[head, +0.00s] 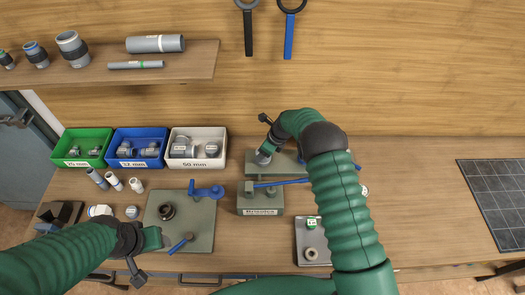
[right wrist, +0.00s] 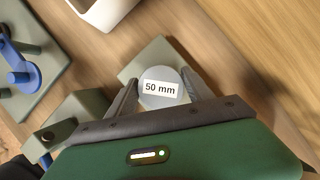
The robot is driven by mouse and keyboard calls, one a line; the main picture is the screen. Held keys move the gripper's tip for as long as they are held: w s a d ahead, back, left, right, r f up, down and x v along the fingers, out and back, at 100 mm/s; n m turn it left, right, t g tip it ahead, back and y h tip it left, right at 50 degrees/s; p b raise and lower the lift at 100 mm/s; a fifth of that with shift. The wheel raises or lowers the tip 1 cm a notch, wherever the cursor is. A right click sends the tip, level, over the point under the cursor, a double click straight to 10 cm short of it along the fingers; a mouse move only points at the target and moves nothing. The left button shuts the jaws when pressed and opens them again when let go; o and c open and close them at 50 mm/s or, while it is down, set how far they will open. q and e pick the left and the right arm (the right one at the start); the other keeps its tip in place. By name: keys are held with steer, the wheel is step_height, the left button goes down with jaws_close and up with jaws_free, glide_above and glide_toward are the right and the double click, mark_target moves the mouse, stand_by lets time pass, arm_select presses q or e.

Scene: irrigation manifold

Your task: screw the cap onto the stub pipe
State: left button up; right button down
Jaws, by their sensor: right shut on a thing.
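My right gripper (right wrist: 160,98) is shut on a round grey cap (right wrist: 160,76) with a white "50 mm" label facing the wrist camera. The cap is above or on a grey-green plate (right wrist: 147,52); I cannot tell whether it touches anything below. The stub pipe cannot be made out; the cap and gripper cover the spot beneath. In the head view my right gripper (head: 264,156) is at the left end of the rear fixture plate (head: 285,168). My left gripper (head: 160,239) is low over the left plate (head: 190,240); its finger opening is too small to tell.
Green (head: 70,158), blue (head: 122,160) and white (head: 180,158) bins of fittings stand behind on the left. The left plate carries a dark ring (head: 166,211) and blue-handled parts (head: 207,192). A small plate (head: 312,252) is in front.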

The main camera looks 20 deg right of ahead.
steer(key=shift+d+r+m+t+h+p, duration=0.15)
steer(key=shift+m+t+h+p, duration=0.25)
steer(key=shift+m+p, duration=0.55)
steer(key=shift+w+m, duration=0.1)
steer(key=shift+m, duration=0.35)
steer(key=shift+m+h+p, duration=0.4)
steer(key=shift+m+p, duration=0.25)
steer(key=shift+m, duration=0.25)
steer(key=shift+m+t+h+p, duration=0.35)
steer(key=shift+m+p, duration=0.4)
steer(key=shift+m, duration=0.35)
steer(key=shift+m+h, duration=0.25)
steer(key=shift+m, duration=0.05)
steer(key=shift+f, duration=0.2)
